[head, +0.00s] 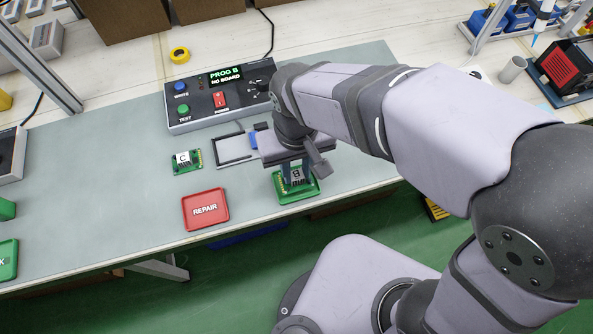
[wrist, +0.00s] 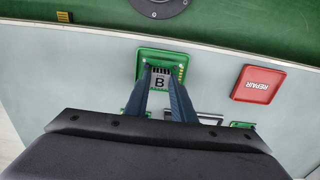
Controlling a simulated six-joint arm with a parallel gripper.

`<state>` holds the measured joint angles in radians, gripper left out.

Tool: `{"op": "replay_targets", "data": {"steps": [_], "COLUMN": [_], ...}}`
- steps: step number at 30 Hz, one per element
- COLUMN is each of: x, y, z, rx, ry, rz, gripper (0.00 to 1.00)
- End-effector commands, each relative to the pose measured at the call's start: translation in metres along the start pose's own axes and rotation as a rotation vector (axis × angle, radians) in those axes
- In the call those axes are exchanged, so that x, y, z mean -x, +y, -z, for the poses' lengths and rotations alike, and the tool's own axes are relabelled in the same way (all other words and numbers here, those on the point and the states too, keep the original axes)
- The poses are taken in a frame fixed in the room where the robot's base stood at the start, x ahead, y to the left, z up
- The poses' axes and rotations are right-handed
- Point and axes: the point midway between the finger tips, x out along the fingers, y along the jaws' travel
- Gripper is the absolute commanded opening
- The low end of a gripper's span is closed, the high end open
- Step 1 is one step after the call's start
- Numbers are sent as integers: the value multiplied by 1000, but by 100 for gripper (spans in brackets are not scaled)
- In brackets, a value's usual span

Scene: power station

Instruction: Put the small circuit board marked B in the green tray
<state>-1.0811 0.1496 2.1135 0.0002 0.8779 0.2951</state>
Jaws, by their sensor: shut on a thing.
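The small green circuit board marked B (head: 296,175) is between the fingers of my gripper (head: 296,177), which is shut on it. The board is over or inside the green tray (head: 279,193) near the table's front edge. In the wrist view, board B (wrist: 160,80) shows between my two fingers (wrist: 162,90), with the green tray (wrist: 146,55) around it. I cannot tell whether the board touches the tray's floor. My fingers hide part of the board and tray.
A red REPAIR tray (head: 205,209) lies left of the green tray. Board C (head: 187,161) lies behind it. A grey programmer box (head: 220,97) stands at the back, its screen reading "PROG B NO BOARD". A flat frame (head: 235,150) lies before it. The mat's left side has free room.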

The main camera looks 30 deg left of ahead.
Motion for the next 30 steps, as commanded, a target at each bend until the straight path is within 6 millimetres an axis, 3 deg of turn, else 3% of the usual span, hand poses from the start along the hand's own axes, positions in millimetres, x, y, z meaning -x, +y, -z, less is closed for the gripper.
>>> {"op": "replay_targets", "data": {"steps": [5, 19, 20, 21, 30], "x": [-19, -24, -24, -23, -23], "y": [0, 0, 0, 0, 0], "z": [-1, 0, 0, 0, 0], "rx": [0, 0, 0, 0, 0], "ry": [-2, 0, 0, 0, 0], "rz": [-1, 0, 0, 0, 0], "gripper": [0, 0, 30, 39, 41]}}
